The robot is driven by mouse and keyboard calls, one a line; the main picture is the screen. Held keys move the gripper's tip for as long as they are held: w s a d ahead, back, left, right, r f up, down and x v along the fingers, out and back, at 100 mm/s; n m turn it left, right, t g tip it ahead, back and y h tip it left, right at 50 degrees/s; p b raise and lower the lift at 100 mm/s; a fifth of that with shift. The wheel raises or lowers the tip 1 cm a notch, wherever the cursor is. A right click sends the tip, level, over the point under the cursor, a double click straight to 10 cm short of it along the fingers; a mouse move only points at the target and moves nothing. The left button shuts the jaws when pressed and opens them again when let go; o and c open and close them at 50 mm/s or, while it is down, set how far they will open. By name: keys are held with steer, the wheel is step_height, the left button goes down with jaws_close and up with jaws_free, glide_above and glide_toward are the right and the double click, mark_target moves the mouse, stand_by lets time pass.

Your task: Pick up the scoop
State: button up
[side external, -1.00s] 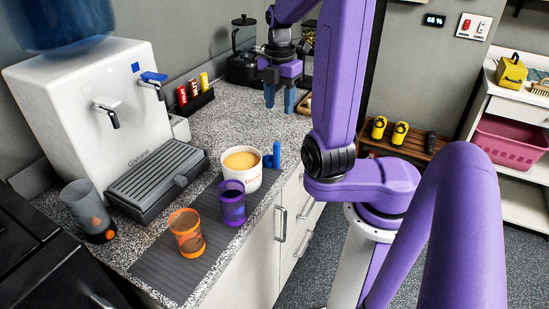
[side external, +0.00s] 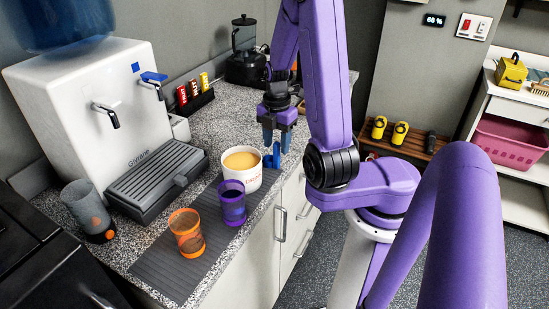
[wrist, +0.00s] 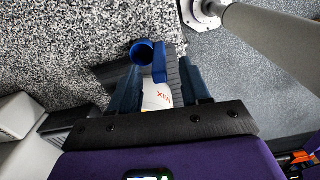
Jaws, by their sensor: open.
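The blue scoop (side external: 276,154) is beside the white tub (side external: 243,179) at the counter's front edge; the tub is filled with tan powder. In the wrist view the scoop (wrist: 143,52) shows a round cup and a flat upright part, partly between and beyond my fingers. The tub's printed white side (wrist: 157,96) shows between the fingers. Whether a finger touches the scoop cannot be told.
A purple cup (side external: 232,205) and an orange cup (side external: 187,235) stand on the grey ribbed mat (side external: 165,268) in front of the tub. A water dispenser (side external: 85,100) with a drip tray (side external: 155,178) stands left. The speckled counter (side external: 222,125) behind the tub is mostly clear.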

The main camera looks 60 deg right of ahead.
steer(key=shift+f, duration=0.95)
jaws_close()
steer(key=shift+r, duration=0.15)
